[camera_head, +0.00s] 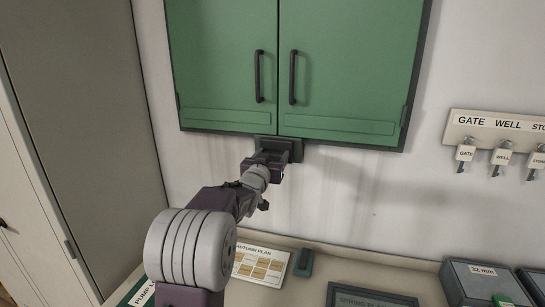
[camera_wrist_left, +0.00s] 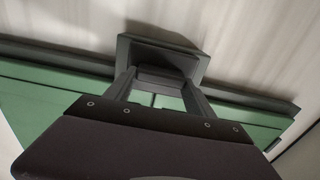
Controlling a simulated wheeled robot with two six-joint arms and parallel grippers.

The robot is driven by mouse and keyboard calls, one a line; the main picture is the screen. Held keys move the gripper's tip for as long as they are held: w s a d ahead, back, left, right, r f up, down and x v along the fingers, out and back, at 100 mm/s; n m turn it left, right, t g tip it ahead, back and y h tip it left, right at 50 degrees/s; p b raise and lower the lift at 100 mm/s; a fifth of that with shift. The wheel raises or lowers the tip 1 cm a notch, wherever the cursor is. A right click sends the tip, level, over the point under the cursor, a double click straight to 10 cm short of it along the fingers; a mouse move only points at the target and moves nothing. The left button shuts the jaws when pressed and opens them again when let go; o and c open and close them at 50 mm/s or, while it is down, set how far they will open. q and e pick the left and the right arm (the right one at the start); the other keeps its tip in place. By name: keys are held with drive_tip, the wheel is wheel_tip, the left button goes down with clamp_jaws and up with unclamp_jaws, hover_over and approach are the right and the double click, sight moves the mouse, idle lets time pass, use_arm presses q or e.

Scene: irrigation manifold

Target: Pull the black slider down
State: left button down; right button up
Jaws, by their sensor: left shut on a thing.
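The black slider (camera_head: 295,147) is a dark, flat block at the bottom edge of the green cabinet (camera_head: 341,62), near the line between its two doors. My left gripper (camera_head: 273,158) reaches up to it from below and covers part of it. In the left wrist view the slider (camera_wrist_left: 160,50) shows as a dark plate with a raised block, and my left gripper's two fingers (camera_wrist_left: 160,85) are closed on either side of that block. The cabinet doors are shut. My right gripper is not in view.
A key rack (camera_head: 500,124) with tagged keys hangs on the wall at right. Below are a counter with a plan board (camera_head: 260,265), a small dark green object (camera_head: 304,262) and grey boxes (camera_head: 485,283). A tall locker (camera_head: 85,110) stands at left. The wall below the cabinet is clear.

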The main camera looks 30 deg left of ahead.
use_arm(q)
drive_tip(key=shift+c, duration=1.6)
unclamp_jaws()
drive_tip(key=shift+f, duration=0.3)
drive_tip(key=shift+r, duration=0.1)
drive_tip(key=b+v, duration=0.1)
drive_tip(key=v, duration=0.8)
drive_tip(key=shift+b, duration=0.35)
drive_tip(key=shift+s, duration=0.1)
